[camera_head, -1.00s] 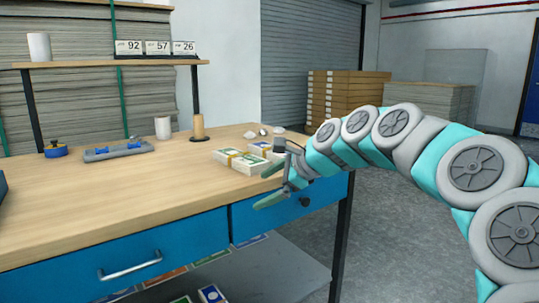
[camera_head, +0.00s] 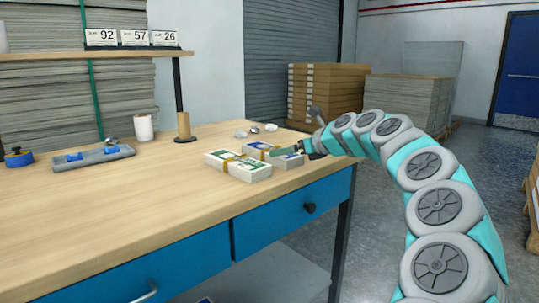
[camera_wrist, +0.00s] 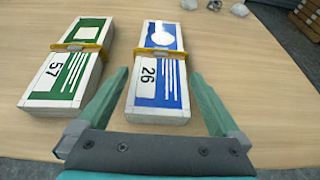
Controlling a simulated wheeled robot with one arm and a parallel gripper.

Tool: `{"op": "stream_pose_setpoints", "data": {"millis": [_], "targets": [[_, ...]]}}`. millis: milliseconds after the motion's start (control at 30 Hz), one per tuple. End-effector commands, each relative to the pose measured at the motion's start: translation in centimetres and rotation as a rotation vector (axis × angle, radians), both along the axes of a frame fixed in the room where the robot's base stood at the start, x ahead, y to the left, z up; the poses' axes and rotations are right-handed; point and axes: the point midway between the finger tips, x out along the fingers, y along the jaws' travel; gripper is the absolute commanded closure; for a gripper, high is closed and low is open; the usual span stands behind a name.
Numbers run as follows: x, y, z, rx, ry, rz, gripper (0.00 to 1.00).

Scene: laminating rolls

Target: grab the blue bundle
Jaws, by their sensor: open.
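The blue bundle (camera_wrist: 161,65) is a white stack with a blue label marked 26 and a yellow band around it, lying flat on the table. It also shows in the head view (camera_head: 290,161), partly hidden by my gripper. In the wrist view my gripper (camera_wrist: 159,76) is open, with one green finger on each side of the bundle's near part. Nothing is gripped; I cannot tell how far the fingertips are above the table. A green bundle (camera_wrist: 70,65) marked 57, also yellow-banded, lies to the left, and shows in the head view (camera_head: 252,172).
The wooden table (camera_head: 120,215) is clear in front of the bundles. Small grey objects (camera_head: 254,130) lie behind them. A brown roll (camera_head: 184,126), a white roll (camera_head: 143,128) and a grey holder (camera_head: 94,157) stand farther left. Cards reading 92, 57 and 26 (camera_head: 133,37) stand on the shelf.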

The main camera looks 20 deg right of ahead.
Motion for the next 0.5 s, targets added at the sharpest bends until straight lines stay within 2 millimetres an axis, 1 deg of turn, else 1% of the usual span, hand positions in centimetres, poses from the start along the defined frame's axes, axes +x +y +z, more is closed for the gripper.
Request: {"op": "stream_pose_setpoints", "data": {"millis": [300,400,500], "targets": [[3.5,1.2,-1.9,-0.002,0.002,0.002,0.00],[4.2,1.5,-2.2,-0.003,0.001,0.003,0.00],[4.4,1.6,-2.3,-0.003,0.001,0.002,0.00]]}}
